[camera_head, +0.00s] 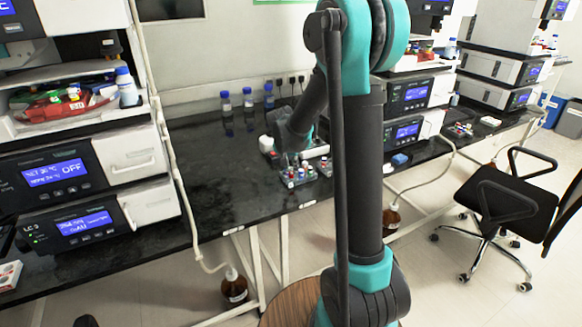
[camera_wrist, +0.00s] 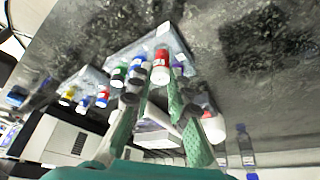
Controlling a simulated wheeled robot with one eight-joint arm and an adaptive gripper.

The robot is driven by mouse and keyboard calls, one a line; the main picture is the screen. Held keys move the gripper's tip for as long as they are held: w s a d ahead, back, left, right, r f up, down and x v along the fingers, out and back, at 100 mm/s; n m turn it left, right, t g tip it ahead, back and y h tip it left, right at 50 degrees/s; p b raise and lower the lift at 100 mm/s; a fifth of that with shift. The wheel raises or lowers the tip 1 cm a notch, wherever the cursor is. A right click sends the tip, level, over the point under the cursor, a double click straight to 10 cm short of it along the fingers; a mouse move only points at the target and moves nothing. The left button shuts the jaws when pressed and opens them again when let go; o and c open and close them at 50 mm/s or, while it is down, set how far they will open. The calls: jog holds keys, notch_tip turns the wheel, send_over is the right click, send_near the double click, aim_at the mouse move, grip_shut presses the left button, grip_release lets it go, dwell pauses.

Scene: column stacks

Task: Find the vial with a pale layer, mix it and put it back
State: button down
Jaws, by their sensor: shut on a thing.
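My gripper (camera_wrist: 154,88) is shut on a red-capped vial (camera_wrist: 160,66), which shows between the green fingertips in the wrist view. The fingers hide much of the vial, and I cannot make out a pale layer in it. I cannot tell whether the held vial is clear of the rack. In the head view, the small vials (camera_head: 290,178) stand on the black bench below my gripper, which is partly hidden by my arm.
A second rack (camera_wrist: 85,78) holds vials with yellow, blue and red caps. A white red-capped container (camera_wrist: 213,126) is close to the right finger. Blue-capped bottles (camera_head: 247,98) stand at the bench's back. A chair (camera_head: 510,205) is at right.

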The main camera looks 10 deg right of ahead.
jog(key=shift+f, duration=0.65)
dwell(0.8)
jog(key=shift+f, duration=0.3)
jog(key=c, duration=1.4)
grip_release()
jog(key=shift+o, duration=0.2)
jog(key=o, duration=0.3)
jog(key=shift+r, duration=0.1)
jog(key=shift+r, duration=2.9)
